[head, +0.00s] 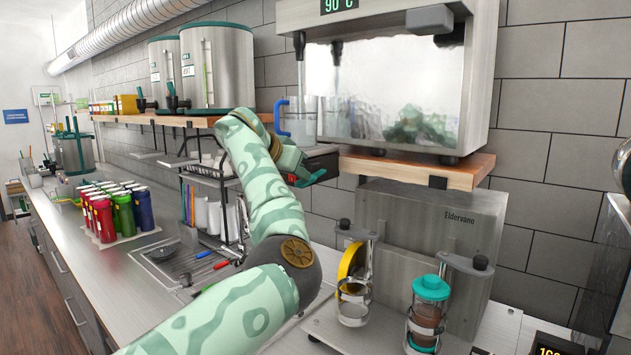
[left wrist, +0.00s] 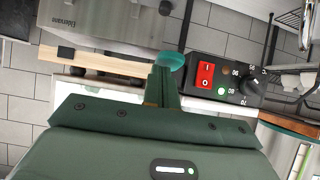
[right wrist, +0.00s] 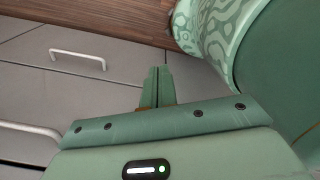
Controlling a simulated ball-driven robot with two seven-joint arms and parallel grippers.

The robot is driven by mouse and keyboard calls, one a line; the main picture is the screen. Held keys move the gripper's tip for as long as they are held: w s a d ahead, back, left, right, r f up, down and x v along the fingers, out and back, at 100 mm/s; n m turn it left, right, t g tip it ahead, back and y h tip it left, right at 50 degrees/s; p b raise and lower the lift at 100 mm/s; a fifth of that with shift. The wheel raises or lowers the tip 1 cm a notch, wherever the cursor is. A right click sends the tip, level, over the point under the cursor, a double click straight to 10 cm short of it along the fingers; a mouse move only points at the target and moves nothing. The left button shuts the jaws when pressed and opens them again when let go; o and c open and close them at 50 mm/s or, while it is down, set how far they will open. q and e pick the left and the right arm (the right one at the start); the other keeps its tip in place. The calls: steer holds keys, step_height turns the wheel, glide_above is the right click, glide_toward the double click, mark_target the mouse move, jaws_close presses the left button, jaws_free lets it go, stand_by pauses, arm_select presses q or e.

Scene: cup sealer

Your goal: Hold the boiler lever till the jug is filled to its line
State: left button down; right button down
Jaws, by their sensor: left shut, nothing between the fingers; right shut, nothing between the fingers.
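The steel boiler (head: 395,85) with a clear front and a 90 °C display stands on the wooden shelf at the upper right. A clear jug (head: 330,118) with a blue handle is at the boiler's lower left; its line and water level cannot be made out. My left gripper (head: 312,180) is shut and empty, below the jug and beside a black control box. In the left wrist view its fingertips (left wrist: 163,72) are at a teal round piece (left wrist: 170,60); I cannot tell whether they touch or whether it is the lever. My right gripper (right wrist: 155,75) is shut and empty, near grey drawers.
The control box (left wrist: 220,78) has a red switch and a dial. The Eldervane machine (head: 430,225) stands under the wooden shelf (head: 410,167), with a teal-lidded cup (head: 430,290) in front.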

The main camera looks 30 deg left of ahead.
arm_select(q)
steer(key=shift+a+f, duration=0.2)
steer(key=shift+a, duration=0.35)
steer(key=shift+d, duration=0.2)
arm_select(e)
steer(key=shift+a+f, duration=0.15)
steer(key=shift+a, duration=0.85)
steer(key=shift+a, duration=0.1)
stand_by(0.7)
